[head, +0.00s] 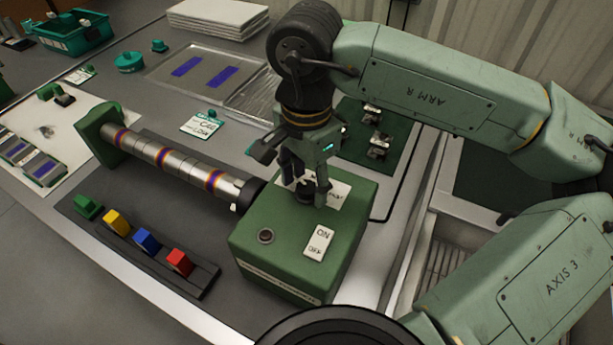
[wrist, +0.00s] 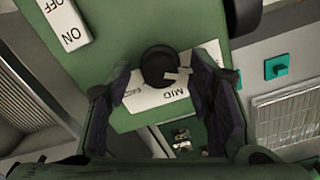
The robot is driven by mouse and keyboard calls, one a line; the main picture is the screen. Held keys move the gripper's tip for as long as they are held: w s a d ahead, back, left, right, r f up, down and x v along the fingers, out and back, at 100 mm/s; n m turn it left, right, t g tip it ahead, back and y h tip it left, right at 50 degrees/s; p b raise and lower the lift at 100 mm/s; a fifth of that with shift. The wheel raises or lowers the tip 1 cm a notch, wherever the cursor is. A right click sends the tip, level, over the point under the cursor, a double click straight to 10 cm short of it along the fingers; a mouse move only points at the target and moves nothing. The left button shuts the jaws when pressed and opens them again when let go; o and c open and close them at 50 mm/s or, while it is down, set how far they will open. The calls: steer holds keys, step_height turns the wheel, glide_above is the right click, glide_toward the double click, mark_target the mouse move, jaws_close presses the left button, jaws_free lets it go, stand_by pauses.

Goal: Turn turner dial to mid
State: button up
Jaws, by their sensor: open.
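The turner (head: 300,255) is a green box with a striped metal roller (head: 165,160) running out to its left. Its dial (wrist: 158,66) is a round black knob with a pale pointer, on a white label plate (wrist: 178,92) that reads MID. In the wrist view the pointer lies toward the right of the knob, near the MID lettering. My gripper (head: 302,180) is above the box top, pointing down. In the wrist view its two fingers (wrist: 160,90) are apart, one on each side of the dial. I cannot tell whether they touch it.
An ON/OFF switch (head: 319,241) and a round black button (head: 265,236) are on the box top. A rack with coloured blocks (head: 147,240) lies at the front left. A dark green mat with metal parts (head: 378,145) lies behind the box.

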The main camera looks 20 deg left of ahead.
steer(key=shift+c, duration=0.3)
jaws_close()
